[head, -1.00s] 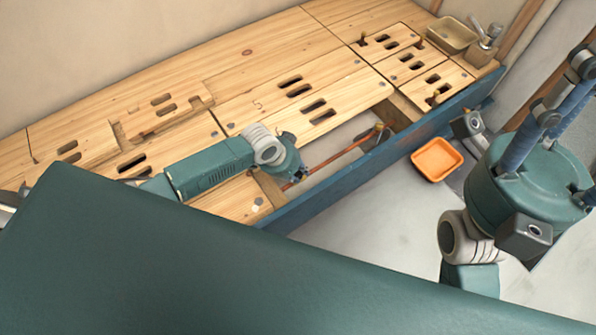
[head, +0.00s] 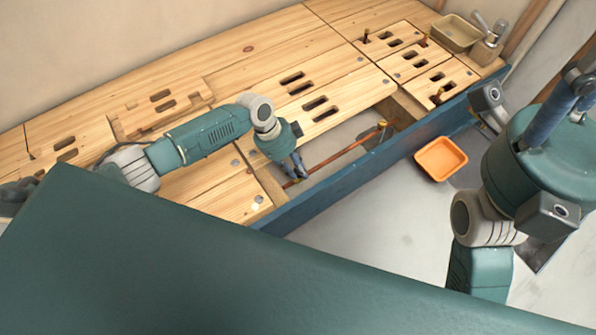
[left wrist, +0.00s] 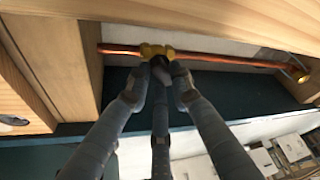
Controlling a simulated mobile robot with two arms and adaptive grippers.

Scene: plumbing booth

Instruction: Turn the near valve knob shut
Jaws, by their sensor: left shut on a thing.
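The near valve (left wrist: 157,50) is a brass fitting on a copper pipe (left wrist: 215,58) in the left wrist view. Its dark knob is mostly hidden between the fingertips of my left gripper (left wrist: 161,77), which is shut on it. In the head view my left gripper (head: 298,170) reaches down into the bench opening at the left end of the copper pipe (head: 340,155); the near valve is largely hidden there. My right gripper (head: 562,112) is at the right edge, its blue fingers partly cut off, away from the valve.
A second brass valve (head: 381,125) sits at the pipe's far end. Slotted wooden panels (head: 240,60) surround the opening, and a blue front rail (head: 345,186) borders it. An orange tray (head: 440,159) lies on the floor beyond the rail. A tan basin (head: 455,33) stands at the far end.

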